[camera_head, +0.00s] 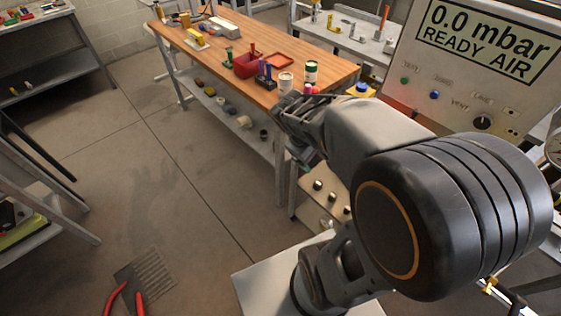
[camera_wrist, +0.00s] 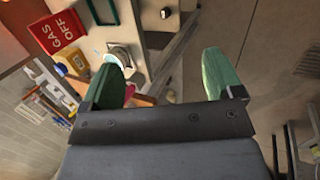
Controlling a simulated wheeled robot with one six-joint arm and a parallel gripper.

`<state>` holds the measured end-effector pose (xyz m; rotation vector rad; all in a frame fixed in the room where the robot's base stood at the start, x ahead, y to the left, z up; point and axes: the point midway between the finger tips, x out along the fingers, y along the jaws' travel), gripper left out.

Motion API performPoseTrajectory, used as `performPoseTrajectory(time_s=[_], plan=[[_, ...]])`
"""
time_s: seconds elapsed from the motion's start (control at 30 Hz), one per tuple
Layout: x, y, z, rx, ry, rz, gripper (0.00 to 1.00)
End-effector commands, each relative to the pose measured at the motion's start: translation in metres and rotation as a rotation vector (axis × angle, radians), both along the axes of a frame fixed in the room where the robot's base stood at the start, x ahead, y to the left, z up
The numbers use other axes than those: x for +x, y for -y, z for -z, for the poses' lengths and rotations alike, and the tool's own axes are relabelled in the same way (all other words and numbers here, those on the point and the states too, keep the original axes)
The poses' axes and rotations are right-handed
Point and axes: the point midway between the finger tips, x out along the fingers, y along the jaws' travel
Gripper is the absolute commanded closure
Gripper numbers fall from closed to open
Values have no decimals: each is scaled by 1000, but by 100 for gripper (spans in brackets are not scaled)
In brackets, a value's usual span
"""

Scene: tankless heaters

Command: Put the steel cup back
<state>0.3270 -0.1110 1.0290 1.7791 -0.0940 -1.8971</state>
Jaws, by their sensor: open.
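I cannot pick out the steel cup with certainty. A small pale cylinder (camera_head: 285,82) stands at the near right end of the wooden bench (camera_head: 215,62), beside a white can with a dark green band (camera_head: 311,73); its material is too small to tell. My gripper (camera_wrist: 165,75) shows two green fingers spread wide in the wrist view, with nothing between them. In the head view, it (camera_head: 305,150) hangs at the bench's near right corner, partly hidden by my arm.
A red "GAS OFF" sign (camera_wrist: 57,32) shows in the wrist view. The floor (camera_head: 150,170) left of my arm is mostly clear.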

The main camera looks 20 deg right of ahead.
Motion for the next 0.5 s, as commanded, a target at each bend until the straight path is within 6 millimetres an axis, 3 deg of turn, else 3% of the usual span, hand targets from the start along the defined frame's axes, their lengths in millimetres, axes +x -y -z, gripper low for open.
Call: performPoseTrajectory(time_s=[0.1,0.2,0.33,0.5], plan=[[-10,-47,-18,180,191,101,14],[-16,-76,-28,310,294,164,14],[-22,-100,-37,426,371,218,10],[-25,-112,-42,485,403,245,10]])
